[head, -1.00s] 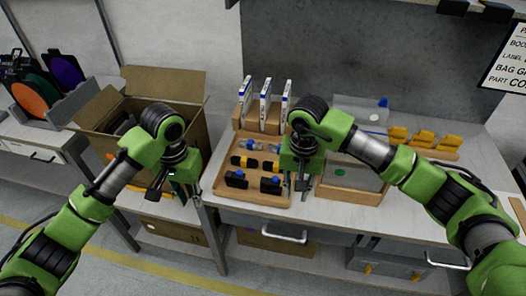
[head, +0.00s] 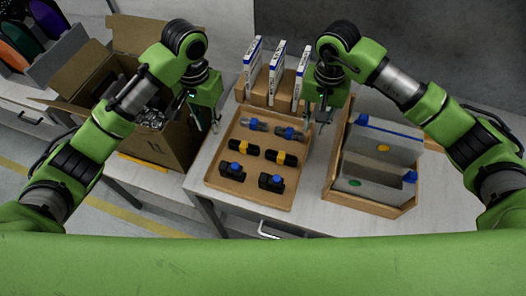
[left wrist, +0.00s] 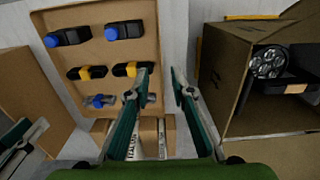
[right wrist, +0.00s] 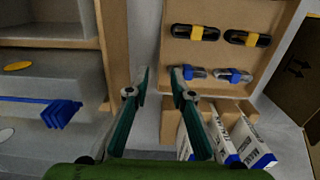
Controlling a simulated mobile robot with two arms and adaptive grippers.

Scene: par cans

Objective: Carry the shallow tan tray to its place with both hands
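The shallow tan tray (head: 216,185) lies on the worktop and holds several connectors with blue and yellow parts. My left gripper (head: 204,118) is open and empty near the tray's far left corner. In the left wrist view its fingertips (left wrist: 160,72) appear either side of the line of the tray's side wall (left wrist: 156,45). My right gripper (head: 317,119) is open and empty near the far right corner. In the right wrist view its fingertips (right wrist: 159,72) appear either side of the tray's other side wall (right wrist: 165,40). Neither gripper visibly touches the tray; finger height is hard to tell.
A wooden rack with white boxes (head: 275,62) stands behind the tray. A wooden bin (head: 380,208) with grey dividers stands close on the right. An open cardboard box (head: 160,140) is on the left. Narrow worktop strips are clear beside the tray.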

